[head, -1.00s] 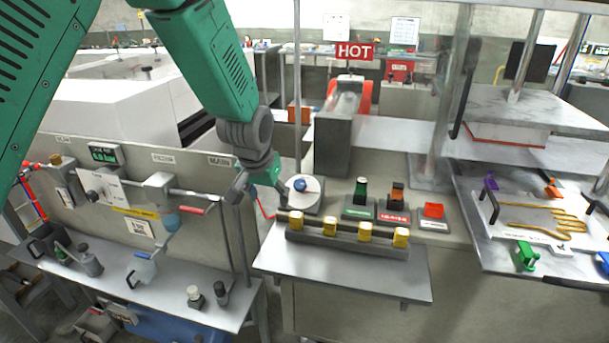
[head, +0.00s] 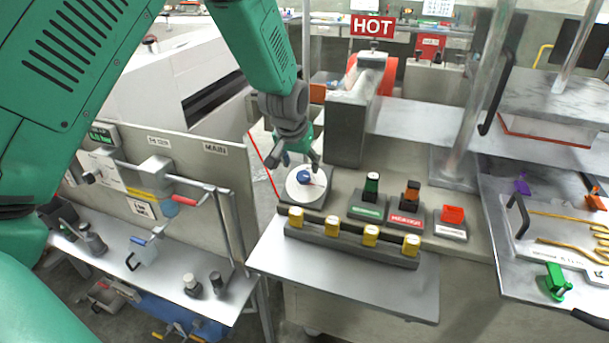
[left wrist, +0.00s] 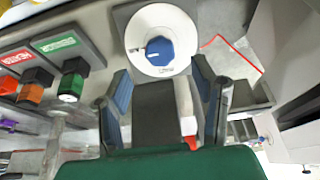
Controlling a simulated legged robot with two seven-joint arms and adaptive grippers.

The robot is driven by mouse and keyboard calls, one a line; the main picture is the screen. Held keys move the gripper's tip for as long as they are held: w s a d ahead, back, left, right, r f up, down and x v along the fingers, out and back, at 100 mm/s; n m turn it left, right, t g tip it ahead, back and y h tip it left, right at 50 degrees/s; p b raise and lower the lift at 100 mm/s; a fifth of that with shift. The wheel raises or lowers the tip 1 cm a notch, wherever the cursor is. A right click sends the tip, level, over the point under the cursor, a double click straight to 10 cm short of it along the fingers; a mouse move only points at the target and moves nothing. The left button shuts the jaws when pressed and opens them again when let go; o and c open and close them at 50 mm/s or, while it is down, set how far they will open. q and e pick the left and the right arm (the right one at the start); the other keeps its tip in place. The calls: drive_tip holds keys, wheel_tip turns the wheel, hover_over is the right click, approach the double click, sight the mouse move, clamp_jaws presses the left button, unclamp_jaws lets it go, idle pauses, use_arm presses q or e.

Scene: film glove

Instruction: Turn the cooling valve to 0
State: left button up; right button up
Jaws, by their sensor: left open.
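A blue knob (head: 304,177) sits on a round white dial (head: 294,190) on a grey base, at the left end of the bench; I take it as the cooling valve. The left wrist view shows the knob (left wrist: 159,51) and dial (left wrist: 135,34) face on, with small marks too fine to read. A white pointer mark is on the knob's left side there. My left gripper (head: 294,163) is over the dial's back edge, fingers spread and pointing down. In the left wrist view the open gripper (left wrist: 163,84) has the knob just beyond its fingertips, with nothing held. My right gripper is out of view.
A rail with several yellow blocks (head: 332,226) runs in front of the dial. Green (head: 371,186), orange (head: 411,191) and red (head: 452,215) switches stand to its right. A grey housing (head: 346,130) rises behind. A panel with pipes (head: 190,186) is at left.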

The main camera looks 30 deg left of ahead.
sight(303, 174)
use_arm(q)
drive_tip(key=x, duration=0.6)
drive_tip(key=c, duration=1.1)
